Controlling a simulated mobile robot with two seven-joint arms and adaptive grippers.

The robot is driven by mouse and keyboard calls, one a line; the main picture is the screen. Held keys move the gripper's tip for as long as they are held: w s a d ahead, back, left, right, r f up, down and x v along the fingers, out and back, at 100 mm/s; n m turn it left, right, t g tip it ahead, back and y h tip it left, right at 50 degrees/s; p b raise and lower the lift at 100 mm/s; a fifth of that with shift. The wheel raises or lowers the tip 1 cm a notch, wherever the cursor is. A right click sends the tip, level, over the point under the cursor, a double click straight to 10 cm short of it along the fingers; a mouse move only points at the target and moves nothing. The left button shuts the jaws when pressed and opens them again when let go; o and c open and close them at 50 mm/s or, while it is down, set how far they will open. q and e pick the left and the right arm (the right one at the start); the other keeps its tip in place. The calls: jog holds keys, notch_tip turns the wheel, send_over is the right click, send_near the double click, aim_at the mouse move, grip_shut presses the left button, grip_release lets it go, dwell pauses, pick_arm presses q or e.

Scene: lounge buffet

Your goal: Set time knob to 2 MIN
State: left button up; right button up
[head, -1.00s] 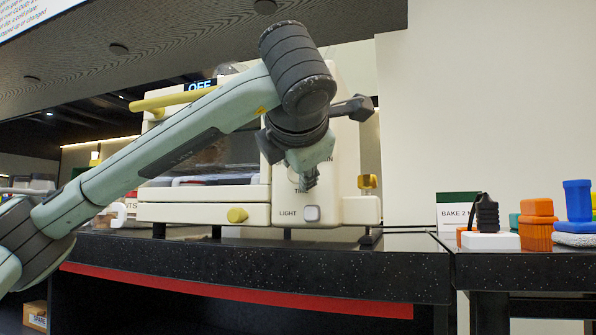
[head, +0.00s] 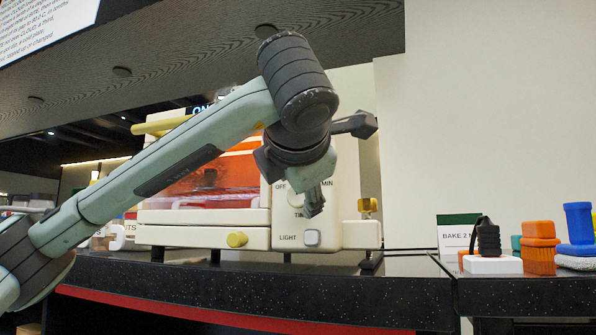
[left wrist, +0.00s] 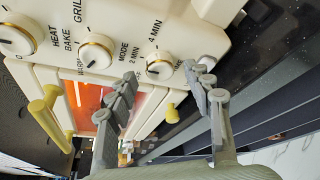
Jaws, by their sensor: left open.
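The cream oven (head: 205,238) stands on the black counter. In the left wrist view, the white time knob (left wrist: 158,67) has a gold rim, with "2 MIN" (left wrist: 133,56) and "4 MIN" (left wrist: 155,31) printed beside it. Its dark mark points left, near the lower end of the "2 MIN" label; exact alignment cannot be told. My left gripper (left wrist: 161,75) is open, its fingers apart on either side of the knob in this view; contact is not visible. In the head view, my left gripper (head: 315,200) hides most of the knob. My right gripper is not in view.
The mode knob (left wrist: 97,52) and another knob (left wrist: 18,40) sit beside the time knob. A yellow handle (left wrist: 50,115) sticks out from the oven. A light button (head: 311,238) is below. A sign (head: 460,237) and orange and blue items stand at right.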

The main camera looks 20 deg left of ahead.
pick_arm(q)
jog(key=v, duration=1)
